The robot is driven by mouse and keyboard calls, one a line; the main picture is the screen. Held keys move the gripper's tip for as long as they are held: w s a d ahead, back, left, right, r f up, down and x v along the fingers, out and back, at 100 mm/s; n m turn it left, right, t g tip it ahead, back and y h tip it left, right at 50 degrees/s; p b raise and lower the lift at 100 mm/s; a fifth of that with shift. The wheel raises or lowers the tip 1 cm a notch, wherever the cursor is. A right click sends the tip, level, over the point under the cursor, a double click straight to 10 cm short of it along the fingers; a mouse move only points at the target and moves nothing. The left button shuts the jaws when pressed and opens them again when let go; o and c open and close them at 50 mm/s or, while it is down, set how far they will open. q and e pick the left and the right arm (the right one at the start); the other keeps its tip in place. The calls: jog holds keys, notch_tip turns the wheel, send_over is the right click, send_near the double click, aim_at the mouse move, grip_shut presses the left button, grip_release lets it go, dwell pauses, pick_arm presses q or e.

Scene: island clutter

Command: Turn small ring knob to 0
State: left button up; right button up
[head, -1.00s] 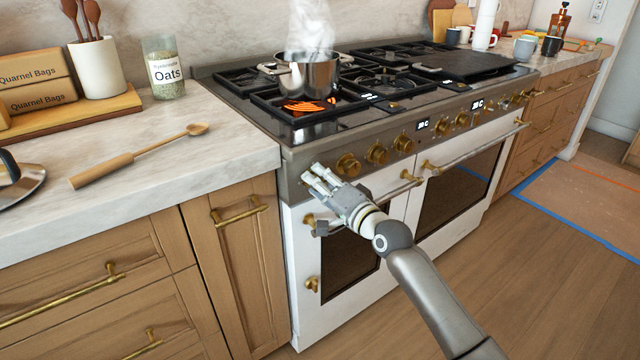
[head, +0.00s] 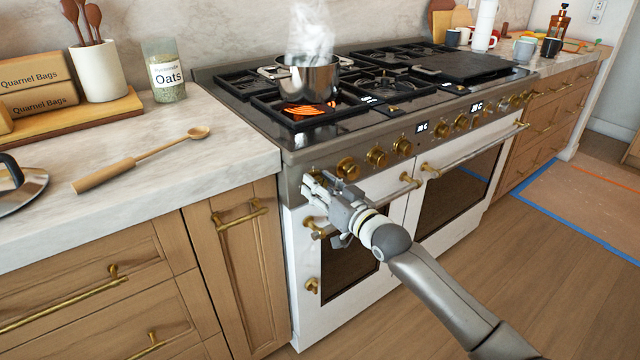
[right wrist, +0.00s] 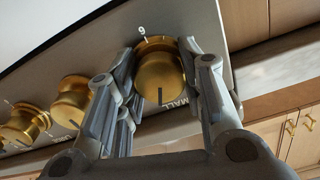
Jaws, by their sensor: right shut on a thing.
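The small ring knob (right wrist: 158,80) is a brass knob at the left end of the stove's front panel. In the right wrist view it sits between the fingers, with "SMALL" lettering beside it and a digit on the panel above it. A dark pointer line shows on its face, toward the lower side in that view. My right gripper (head: 312,187) is at the panel, its fingers closed around the knob from both sides; it also shows in the right wrist view (right wrist: 165,98). In the head view the gripper mostly hides this knob. My left gripper is not in view.
More brass knobs (head: 347,167) line the panel close to the right of my gripper. Oven handles (head: 410,181) stick out below. A steaming pot (head: 308,76) stands on the stove behind a glowing burner (head: 308,108). A wooden spoon (head: 140,160) lies on the left counter.

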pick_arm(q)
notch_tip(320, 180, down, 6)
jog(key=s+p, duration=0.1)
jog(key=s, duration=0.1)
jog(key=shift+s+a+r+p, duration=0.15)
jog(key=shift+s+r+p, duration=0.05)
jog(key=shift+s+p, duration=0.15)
pick_arm(e)
jog(key=shift+f+n, duration=0.2)
jog(key=shift+n, duration=2.2)
jog(key=o, duration=1)
jog(key=shift+o, duration=0.2)
jog(key=shift+r, duration=0.15)
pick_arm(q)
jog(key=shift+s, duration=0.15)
pick_arm(e)
jog(key=shift+s, duration=0.1)
jog(key=v, duration=1.2)
